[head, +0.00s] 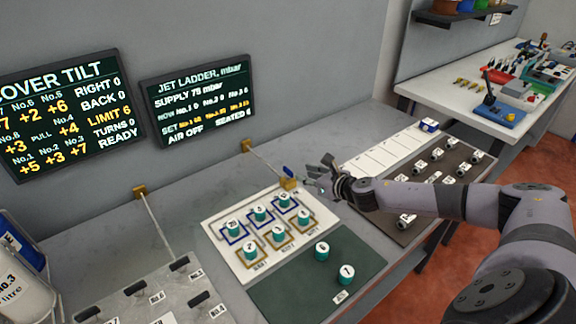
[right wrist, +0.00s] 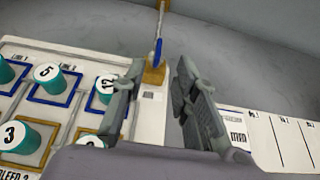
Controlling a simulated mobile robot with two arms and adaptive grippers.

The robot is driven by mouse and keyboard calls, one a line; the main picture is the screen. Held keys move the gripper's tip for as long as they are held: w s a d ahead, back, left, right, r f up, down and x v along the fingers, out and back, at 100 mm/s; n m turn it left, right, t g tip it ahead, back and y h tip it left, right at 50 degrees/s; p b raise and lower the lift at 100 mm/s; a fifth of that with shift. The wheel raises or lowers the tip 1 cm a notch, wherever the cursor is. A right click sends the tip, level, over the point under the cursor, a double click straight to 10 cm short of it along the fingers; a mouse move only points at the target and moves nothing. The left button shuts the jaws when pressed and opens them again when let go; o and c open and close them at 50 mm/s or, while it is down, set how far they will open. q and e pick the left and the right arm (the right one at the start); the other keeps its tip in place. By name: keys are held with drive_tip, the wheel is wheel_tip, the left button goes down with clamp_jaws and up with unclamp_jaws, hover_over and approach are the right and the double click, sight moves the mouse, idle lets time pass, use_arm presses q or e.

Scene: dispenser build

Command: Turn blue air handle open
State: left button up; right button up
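The blue air handle (head: 288,171) sits on a small brass valve body (head: 288,184) at the back right corner of the white board. In the right wrist view the blue handle (right wrist: 158,50) stands upright above the brass body (right wrist: 153,76). My right gripper (head: 320,180) is just right of the valve in the head view. In the wrist view its two fingers are spread, with the valve ahead between the fingertips. I cannot see any contact with the handle. My left gripper is not in view.
The white board (head: 212,222) holds several numbered teal caps beside the gripper. A green mat (head: 300,290) with two more caps lies in front. A dark tray (head: 395,232) of small parts lies at right. The wall screen (head: 200,100) reads "AIR OFF".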

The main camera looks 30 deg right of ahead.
sight(289, 170)
drive_tip(key=x, duration=1)
drive_tip(key=shift+w+p, duration=0.1)
drive_tip(key=shift+p, duration=0.2)
drive_tip(key=shift+c, duration=0.2)
drive_tip(key=shift+f, duration=0.1)
clamp_jaws()
drive_tip(key=shift+a, duration=0.15)
